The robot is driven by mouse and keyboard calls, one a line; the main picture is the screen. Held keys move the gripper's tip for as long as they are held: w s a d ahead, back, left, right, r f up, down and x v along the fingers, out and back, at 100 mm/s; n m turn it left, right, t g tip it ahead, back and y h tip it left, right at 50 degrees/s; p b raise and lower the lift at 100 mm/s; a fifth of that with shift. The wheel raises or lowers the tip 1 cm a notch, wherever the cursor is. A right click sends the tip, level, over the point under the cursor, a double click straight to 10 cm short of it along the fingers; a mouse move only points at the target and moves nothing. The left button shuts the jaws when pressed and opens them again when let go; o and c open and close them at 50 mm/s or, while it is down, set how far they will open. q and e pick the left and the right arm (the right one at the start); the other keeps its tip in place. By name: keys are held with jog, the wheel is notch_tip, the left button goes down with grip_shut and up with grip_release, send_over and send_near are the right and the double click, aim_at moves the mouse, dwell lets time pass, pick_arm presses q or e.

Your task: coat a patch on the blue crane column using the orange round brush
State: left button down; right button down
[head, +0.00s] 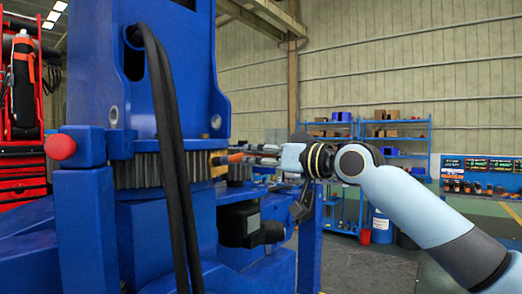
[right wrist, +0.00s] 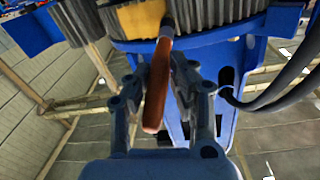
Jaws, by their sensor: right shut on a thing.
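The blue crane column (head: 182,75) fills the left of the head view, with a grey toothed ring (head: 138,170) around it. My right gripper (head: 258,154) is beside the ring, shut on the orange round brush (head: 234,157). In the right wrist view, the orange handle (right wrist: 157,85) lies between the fingers (right wrist: 160,75). Its tip end points at the ring (right wrist: 205,14); whether the bristles touch it I cannot tell. A yellow patch (right wrist: 140,18) shows on the ring beside the tip; it also shows in the head view (head: 218,166). My left gripper is not in view.
Black cables (head: 170,150) hang down in front of the column. A red knob (head: 60,147) sticks out at its left. A black motor (head: 240,225) sits below the ring. Blue shelves (head: 400,142) and a blue barrel (head: 382,228) stand farther back at right.

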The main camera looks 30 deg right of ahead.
jog(key=shift+s+a+r, duration=0.1)
jog(key=shift+s+a, duration=0.45)
jog(key=shift+w, duration=0.1)
jog(key=shift+d, duration=0.1)
jog(key=s+d+p, duration=0.1)
jog(key=s+d, duration=0.3)
jog(key=shift+s+p, duration=0.3)
jog(key=shift+p, duration=0.1)
